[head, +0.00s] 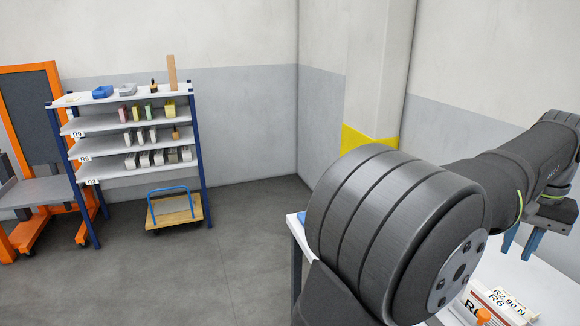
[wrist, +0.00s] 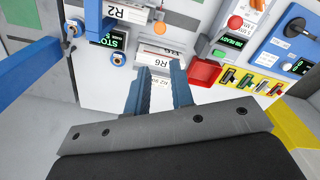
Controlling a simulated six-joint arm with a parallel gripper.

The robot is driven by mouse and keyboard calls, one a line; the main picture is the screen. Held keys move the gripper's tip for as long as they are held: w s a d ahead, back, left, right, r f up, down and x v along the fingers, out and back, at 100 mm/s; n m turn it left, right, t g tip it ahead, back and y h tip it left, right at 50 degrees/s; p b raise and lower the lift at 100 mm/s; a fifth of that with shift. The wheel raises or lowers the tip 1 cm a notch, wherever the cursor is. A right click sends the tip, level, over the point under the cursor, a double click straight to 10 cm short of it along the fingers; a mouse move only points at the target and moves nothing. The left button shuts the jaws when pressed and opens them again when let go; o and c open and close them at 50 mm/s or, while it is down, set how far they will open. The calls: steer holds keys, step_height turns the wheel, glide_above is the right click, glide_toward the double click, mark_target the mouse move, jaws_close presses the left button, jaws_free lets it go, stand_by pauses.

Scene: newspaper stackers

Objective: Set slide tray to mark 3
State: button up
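My gripper (wrist: 160,70) shows two blue fingers that stand apart with nothing seen between them. It also shows at the right edge of the head view (head: 521,246), fingers pointing down over a white worktop (head: 548,277). Beyond the fingertips in the wrist view is a pale block with an R6 label (wrist: 155,62). An orange knob (wrist: 160,27) stands behind it. Similar labelled pieces (head: 508,302) and an orange knob (head: 484,316) show at the lower right of the head view. I cannot tell which part is the slide tray, and no mark 3 is readable.
Around the fingers in the wrist view are a red box (wrist: 205,72), a red ball knob (wrist: 235,22), a yellow switch strip (wrist: 258,84), a blue panel (wrist: 290,48) and a small green display (wrist: 108,40). A stocked shelf (head: 128,95) and a cart (head: 174,212) stand far left.

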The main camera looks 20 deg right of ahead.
jaws_close()
steer(key=w+a+f+n+g+h, duration=0.2)
steer(key=w+a+f+n+g, duration=0.25)
steer(key=n, duration=0.45)
steer(key=w+a+f+n+g+h, duration=0.25)
steer(key=w+f+n, duration=0.25)
steer(key=w+n, duration=0.3)
steer(key=s+r+x, duration=0.1)
steer(key=x, duration=1.2)
steer(key=shift+s+d+r+y, duration=0.25)
steer(key=shift+y, duration=0.1)
